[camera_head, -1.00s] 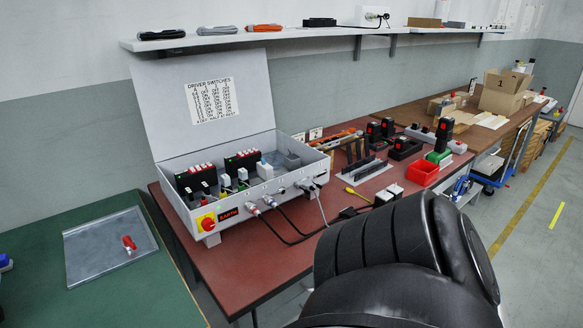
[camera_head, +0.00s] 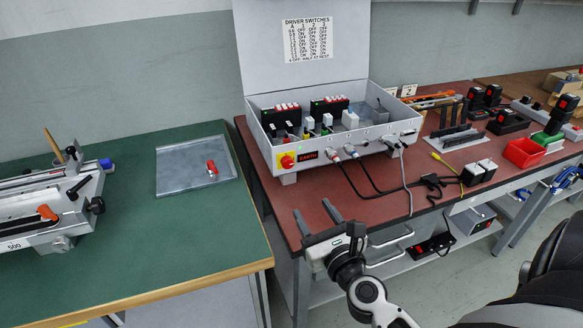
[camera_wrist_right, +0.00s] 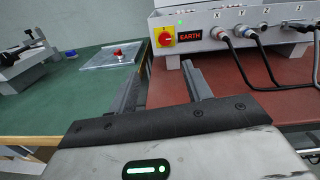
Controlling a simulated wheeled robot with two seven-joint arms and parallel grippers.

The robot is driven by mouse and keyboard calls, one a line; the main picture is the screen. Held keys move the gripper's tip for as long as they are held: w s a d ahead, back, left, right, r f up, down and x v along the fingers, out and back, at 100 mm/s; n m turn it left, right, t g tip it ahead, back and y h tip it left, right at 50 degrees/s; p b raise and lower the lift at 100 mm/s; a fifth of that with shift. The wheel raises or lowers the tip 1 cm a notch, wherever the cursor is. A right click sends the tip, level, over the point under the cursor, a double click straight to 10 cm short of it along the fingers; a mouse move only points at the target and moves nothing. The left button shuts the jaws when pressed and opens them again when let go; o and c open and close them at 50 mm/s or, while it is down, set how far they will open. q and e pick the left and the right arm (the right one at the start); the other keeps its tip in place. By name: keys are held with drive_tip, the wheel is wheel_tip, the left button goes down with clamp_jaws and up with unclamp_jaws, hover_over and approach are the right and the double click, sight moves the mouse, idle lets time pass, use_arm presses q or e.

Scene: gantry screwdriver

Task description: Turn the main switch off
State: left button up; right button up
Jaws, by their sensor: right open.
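The main switch (camera_head: 287,161) is a red knob on a yellow plate at the left end of the grey control box's (camera_head: 345,150) front face. In the right wrist view the switch (camera_wrist_right: 165,38) shows just beyond my fingertips, above and left of the right finger. My right gripper (camera_head: 317,217) is open and empty, in front of and below the switch near the red table's front edge. Its two fingers (camera_wrist_right: 163,82) point toward the box and are apart from the switch. My left gripper is not in view.
Cables (camera_head: 372,178) plug into the box front, right of the black EARTH label (camera_head: 308,156). The box lid (camera_head: 300,45) stands open. A green table (camera_head: 180,250) on the left holds a metal plate (camera_head: 180,182) with a red part. A red bin (camera_head: 524,152) sits at right.

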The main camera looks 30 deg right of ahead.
sight(289, 164)
drive_tip(key=shift+m+h, duration=0.3)
drive_tip(key=shift+m, duration=0.4)
drive_tip(key=x, duration=0.8)
drive_tip(key=p+x, duration=0.1)
drive_tip(key=x, duration=0.7)
drive_tip(key=shift+d+f+p, duration=0.1)
drive_tip(key=shift+d+p, duration=0.15)
drive_tip(key=shift+p, duration=0.05)
drive_tip(key=c, duration=1)
